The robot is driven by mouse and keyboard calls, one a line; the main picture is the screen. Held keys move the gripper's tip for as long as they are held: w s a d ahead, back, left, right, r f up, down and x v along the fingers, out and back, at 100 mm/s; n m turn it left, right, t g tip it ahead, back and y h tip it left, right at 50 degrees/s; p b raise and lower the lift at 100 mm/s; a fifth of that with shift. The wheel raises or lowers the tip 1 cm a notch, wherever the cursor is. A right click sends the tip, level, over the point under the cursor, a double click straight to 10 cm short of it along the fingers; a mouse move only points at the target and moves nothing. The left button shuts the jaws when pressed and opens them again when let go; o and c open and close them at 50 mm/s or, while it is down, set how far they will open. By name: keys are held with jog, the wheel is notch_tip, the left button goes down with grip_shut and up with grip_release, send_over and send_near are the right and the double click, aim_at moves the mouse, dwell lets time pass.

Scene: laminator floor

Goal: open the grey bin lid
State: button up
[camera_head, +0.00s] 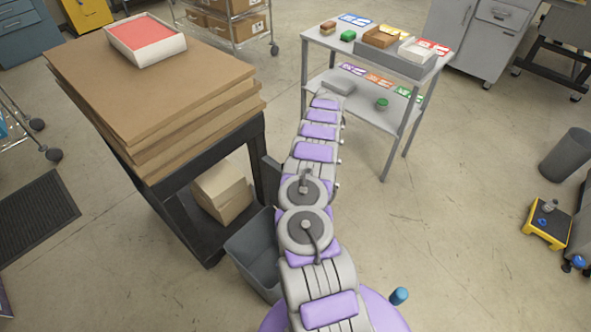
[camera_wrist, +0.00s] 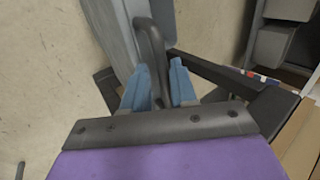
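The grey bin (camera_head: 256,258) stands on the floor beside the black cart, partly hidden by my arm. Its top is uncovered and I see down inside it. A dark grey panel (camera_head: 270,181), which looks like its lid, stands raised at its far side, partly behind my arm. In the wrist view, a grey panel (camera_wrist: 113,32) has a dark looped handle (camera_wrist: 152,42). My gripper (camera_wrist: 163,82) has its blue fingers close on both sides of this handle and looks shut on it. In the head view my gripper is hidden by my arm.
The black cart (camera_head: 190,235) carries stacked cardboard sheets (camera_head: 150,80) and stands close left of the bin. A grey shelf table (camera_head: 398,123) stands ahead, right of my arm. A yellow device (camera_head: 546,226) lies at right. The floor between is clear.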

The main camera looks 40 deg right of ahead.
jog(key=p+v, duration=0.2)
jog(key=v, duration=0.5)
jog(key=shift+d+p, duration=0.2)
jog(key=shift+p, duration=0.15)
jog(key=shift+r, duration=0.1)
dwell(0.5)
